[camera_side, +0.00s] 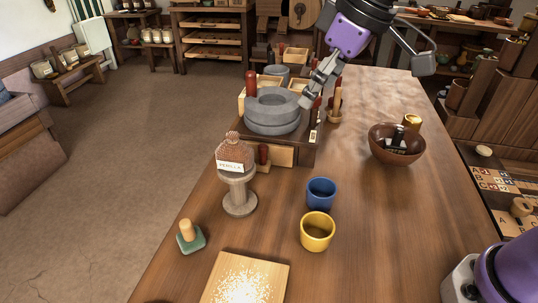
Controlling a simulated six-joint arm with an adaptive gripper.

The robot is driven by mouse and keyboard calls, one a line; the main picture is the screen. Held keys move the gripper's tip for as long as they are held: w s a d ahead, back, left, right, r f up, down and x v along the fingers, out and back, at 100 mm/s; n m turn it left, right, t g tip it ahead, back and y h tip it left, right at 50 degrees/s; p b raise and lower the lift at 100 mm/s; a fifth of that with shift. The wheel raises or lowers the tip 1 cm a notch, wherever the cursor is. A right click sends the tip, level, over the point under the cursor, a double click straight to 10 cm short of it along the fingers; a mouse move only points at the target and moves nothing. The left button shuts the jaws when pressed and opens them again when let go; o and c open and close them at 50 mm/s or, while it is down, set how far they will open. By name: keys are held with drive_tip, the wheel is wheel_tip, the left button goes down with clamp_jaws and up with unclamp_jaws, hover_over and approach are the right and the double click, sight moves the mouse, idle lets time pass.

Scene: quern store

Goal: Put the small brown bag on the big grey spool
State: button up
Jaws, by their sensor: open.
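The small brown bag (234,150), with a tied top and a white label reading "PERILLA", sits upright on top of the big grey spool (239,204). The spool stands upright on the table left of the blue cup. My gripper (308,100) is open, up and to the right of the bag, and apart from it. It is close to the right rim of the grey stone quern in the picture; I cannot tell whether it touches the quern. Nothing shows between its fingers.
The grey quern (272,112) with a red handle stands on a wooden box behind the spool. A blue cup (321,193), a yellow cup (317,232), a green-based stamp (190,237) and a board with grain (246,280) are nearer. A brown bowl (396,150) is right.

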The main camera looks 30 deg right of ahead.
drive_tip(key=s+d+f+m+t+h, duration=0.1)
drive_tip(key=s+d+f+m, duration=0.4)
drive_tip(key=s+d, duration=0.5)
drive_tip(key=shift+s+d+f+t+h, duration=0.3)
drive_tip(key=shift+s+f+h, duration=0.15)
drive_tip(key=shift+s, duration=0.75)
